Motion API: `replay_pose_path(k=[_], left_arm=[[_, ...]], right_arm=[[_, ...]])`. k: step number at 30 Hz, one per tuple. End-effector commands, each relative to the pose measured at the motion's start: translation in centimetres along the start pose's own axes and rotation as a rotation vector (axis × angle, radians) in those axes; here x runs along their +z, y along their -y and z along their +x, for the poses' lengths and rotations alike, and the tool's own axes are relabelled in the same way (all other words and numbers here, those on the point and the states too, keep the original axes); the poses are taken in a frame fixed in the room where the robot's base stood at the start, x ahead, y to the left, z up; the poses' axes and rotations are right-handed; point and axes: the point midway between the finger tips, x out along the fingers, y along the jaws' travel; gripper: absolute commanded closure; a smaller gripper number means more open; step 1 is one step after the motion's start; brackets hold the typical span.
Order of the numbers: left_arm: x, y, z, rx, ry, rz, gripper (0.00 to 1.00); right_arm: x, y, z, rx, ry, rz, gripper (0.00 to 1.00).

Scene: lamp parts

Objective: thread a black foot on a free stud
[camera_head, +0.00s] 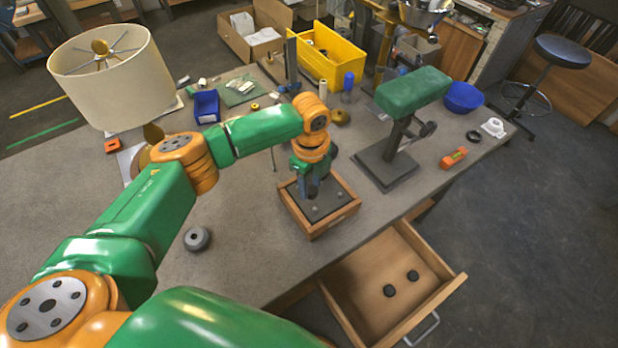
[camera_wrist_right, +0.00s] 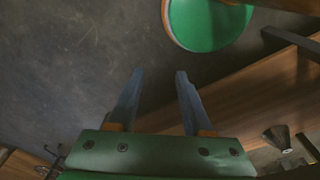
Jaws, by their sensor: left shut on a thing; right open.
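A wooden box base (camera_head: 347,213) with a dark grey top panel stands near the bench's front edge. Small light studs (camera_head: 316,208) show on the panel. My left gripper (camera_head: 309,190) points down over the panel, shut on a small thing. The fingers hide that thing, so I cannot tell whether it is a black foot or whether it touches a stud. Two black feet (camera_head: 389,290) (camera_head: 413,275) lie apart in the open drawer. My right gripper (camera_wrist_right: 159,72) is open and empty in the right wrist view, away from the box.
The open wooden drawer (camera_head: 452,286) juts out below the bench (camera_head: 240,255). A green-padded stand (camera_head: 385,167) is right of the box. A lampshade (camera_head: 120,85) stands at the left. A grey ring-like part (camera_head: 197,239) lies at the front left. A blue bowl (camera_head: 463,98) is farther right.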

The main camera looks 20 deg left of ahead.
Motion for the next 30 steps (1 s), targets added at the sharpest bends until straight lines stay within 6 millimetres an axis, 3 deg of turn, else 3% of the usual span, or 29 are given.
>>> replay_pose_path(k=[16, 30], left_arm=[[0.0, 0.0, 5.1, 0.000, 0.002, 0.002, 1.00], [0.0, 0.0, 5.0, 0.000, 0.001, 0.002, 1.00]], right_arm=[[0.7, -0.7, 5.5, 0.011, 0.002, -0.002, 0.50], [0.5, 0.0, 5.5, 0.002, 0.000, 0.001, 0.50]])
